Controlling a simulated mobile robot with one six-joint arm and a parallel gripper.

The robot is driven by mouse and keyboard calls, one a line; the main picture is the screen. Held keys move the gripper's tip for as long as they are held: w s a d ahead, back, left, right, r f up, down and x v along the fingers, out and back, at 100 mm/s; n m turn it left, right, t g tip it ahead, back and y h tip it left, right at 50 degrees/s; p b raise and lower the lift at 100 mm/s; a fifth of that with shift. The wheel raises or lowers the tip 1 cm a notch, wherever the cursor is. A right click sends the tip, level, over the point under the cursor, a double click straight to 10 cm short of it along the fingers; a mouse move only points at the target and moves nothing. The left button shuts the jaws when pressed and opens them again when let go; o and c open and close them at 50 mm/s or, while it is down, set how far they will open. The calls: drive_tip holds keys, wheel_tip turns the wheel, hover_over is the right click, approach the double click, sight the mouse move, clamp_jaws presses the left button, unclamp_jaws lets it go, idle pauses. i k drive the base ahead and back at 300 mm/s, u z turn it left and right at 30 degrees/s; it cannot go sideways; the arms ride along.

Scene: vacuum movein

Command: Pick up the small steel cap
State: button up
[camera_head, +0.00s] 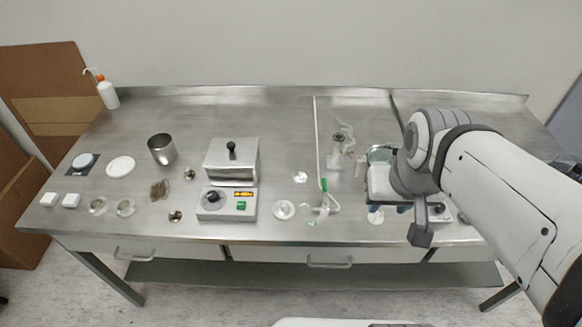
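Two small round steel pieces lie on the left half of the steel bench. One small steel piece (175,216) is near the front edge, left of the hotplate-like device. The other small steel piece (189,174) is farther back, right of the steel beaker. I cannot tell which of them is the small steel cap. My gripper (420,236) is at the right, over the front part of the bench, far from both pieces. Its fingers are mostly hidden by my arm, so its opening does not show.
A steel beaker (162,149), a boxy heating device (228,203) and a wash bottle (108,94) stand on the bench (270,120). Glassware (337,150) and a green-handled valve (324,186) stand between my arm and the device. The back left is mostly clear.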

sight(283, 210)
drive_tip(key=z, duration=2.15)
drive_tip(key=k, duration=1.5)
drive_tip(key=u, duration=1.5)
drive_tip(key=i, duration=0.5)
drive_tip(key=u, duration=0.15)
drive_tip(key=k, duration=0.5)
